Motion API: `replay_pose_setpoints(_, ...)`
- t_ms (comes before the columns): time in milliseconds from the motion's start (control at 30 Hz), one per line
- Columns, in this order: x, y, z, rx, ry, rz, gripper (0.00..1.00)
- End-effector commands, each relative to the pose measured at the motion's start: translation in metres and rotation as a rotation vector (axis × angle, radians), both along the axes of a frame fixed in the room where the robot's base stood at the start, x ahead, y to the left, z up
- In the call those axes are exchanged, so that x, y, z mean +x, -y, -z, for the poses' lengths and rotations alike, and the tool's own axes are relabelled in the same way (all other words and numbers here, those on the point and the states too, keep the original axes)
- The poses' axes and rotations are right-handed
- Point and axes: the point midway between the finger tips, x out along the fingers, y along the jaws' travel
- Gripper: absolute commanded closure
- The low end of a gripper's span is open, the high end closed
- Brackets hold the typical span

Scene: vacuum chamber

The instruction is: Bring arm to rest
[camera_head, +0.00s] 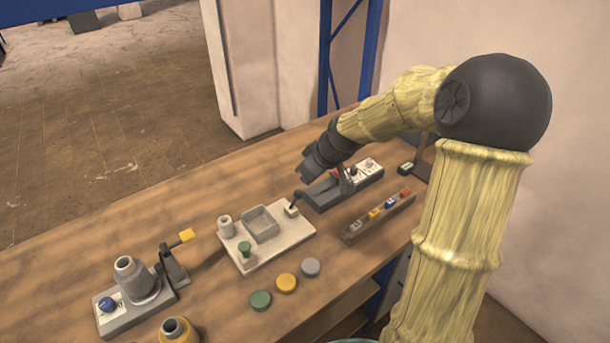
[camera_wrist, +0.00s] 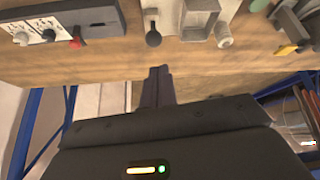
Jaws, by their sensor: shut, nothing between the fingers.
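My arm reaches over the wooden table from the right in the head view, sleeved in yellow fabric. My gripper (camera_head: 308,172) hangs over the table's back area, near the dark control box and the pale tray, and holds nothing. In the wrist view my gripper's fingers (camera_wrist: 160,74) are together, with bare wood beyond the tips. They appear apart from the black-knobbed lever (camera_wrist: 153,36). How high they are above the table is hard to tell.
A control box (camera_head: 322,197), pale tray (camera_head: 291,240), block rack (camera_head: 362,228) and several round discs (camera_head: 286,283) are on the table (camera_head: 165,222). A grey vessel (camera_head: 128,272) and yellow-handled lever (camera_head: 186,236) stand at left. Blue posts (camera_head: 325,60) rise behind. The table's back-left strip is clear.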

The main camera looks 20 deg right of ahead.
Motion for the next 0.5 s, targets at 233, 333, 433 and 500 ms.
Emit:
replay_pose_setpoints(233, 0.000, -0.001, 0.000, 0.000, 0.000, -0.001, 1.00)
replay_pose_setpoints(333, 0.000, -0.002, 0.000, -0.001, -0.001, -0.002, 1.00)
replay_pose_setpoints(433, -0.007, -0.005, 0.003, -0.007, -0.018, 0.008, 1.00)
replay_pose_setpoints(500, -0.017, -0.009, 0.008, -0.015, -0.045, 0.028, 1.00)
